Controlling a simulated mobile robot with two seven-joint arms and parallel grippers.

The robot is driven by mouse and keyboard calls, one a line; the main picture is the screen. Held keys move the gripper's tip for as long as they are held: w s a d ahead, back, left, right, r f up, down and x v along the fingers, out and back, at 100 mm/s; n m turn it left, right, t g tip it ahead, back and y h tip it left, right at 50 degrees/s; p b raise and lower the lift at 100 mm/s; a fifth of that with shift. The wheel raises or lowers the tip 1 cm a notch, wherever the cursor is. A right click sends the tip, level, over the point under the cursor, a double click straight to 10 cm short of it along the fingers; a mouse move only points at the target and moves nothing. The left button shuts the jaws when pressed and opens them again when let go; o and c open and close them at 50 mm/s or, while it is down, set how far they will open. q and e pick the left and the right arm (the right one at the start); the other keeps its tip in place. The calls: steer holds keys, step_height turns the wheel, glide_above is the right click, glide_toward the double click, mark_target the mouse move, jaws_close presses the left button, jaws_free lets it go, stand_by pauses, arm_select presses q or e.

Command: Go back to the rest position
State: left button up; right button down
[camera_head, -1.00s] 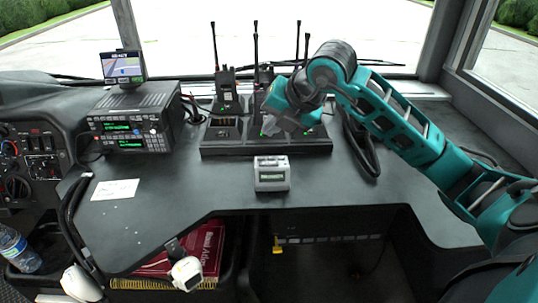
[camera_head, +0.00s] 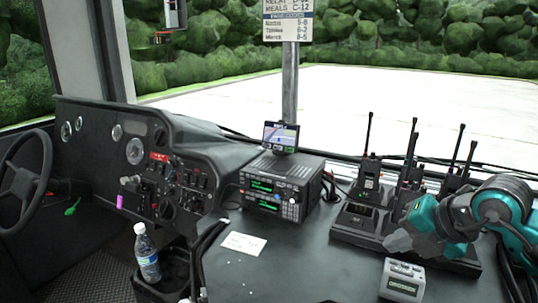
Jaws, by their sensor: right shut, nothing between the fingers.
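My right gripper (camera_head: 400,241) is grey on a teal arm that comes in from the right edge. It is shut and empty, in front of the black charging dock (camera_head: 356,222) and partly covering it. Several black handheld radios (camera_head: 369,182) with antennas stand in the dock. A small grey device with a display (camera_head: 403,281) sits on the desk below the gripper, apart from it. My left gripper is not in view.
A radio console (camera_head: 270,190) with a small screen (camera_head: 281,135) stands left of the dock. A white note (camera_head: 242,242) lies on the desk. A water bottle (camera_head: 146,253), dashboard (camera_head: 150,150) and steering wheel (camera_head: 25,180) are at left. The desk front is mostly clear.

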steer(key=s+a+r+m+t+y+p, duration=0.1)
steer(key=s+a+m+y+p, duration=0.15)
steer(key=a+y, duration=0.4)
steer(key=s+a+r+m+t+y+p, duration=0.1)
steer(key=s+a+r+y, duration=0.15)
steer(key=a+y, duration=0.45)
steer(key=s+d+f+m+t+h+p, duration=0.15)
steer(key=d+f+m+t+h, duration=0.35)
steer(key=f+m+t+h, duration=0.85)
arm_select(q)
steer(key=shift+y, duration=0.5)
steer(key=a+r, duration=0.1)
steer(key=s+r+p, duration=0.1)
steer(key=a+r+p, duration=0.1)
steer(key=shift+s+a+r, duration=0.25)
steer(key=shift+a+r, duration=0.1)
arm_select(e)
steer(key=s+f+m+g+h, duration=0.1)
steer(key=s+f+m+g, duration=0.7)
steer(key=s+f+g, duration=0.2)
steer(key=shift+a+f+m+g+h, duration=0.2)
steer(key=shift+f+m+g+h, duration=0.15)
steer(key=shift+g, duration=0.5)
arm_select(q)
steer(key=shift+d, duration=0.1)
arm_select(e)
steer(key=shift+w+r, duration=0.1)
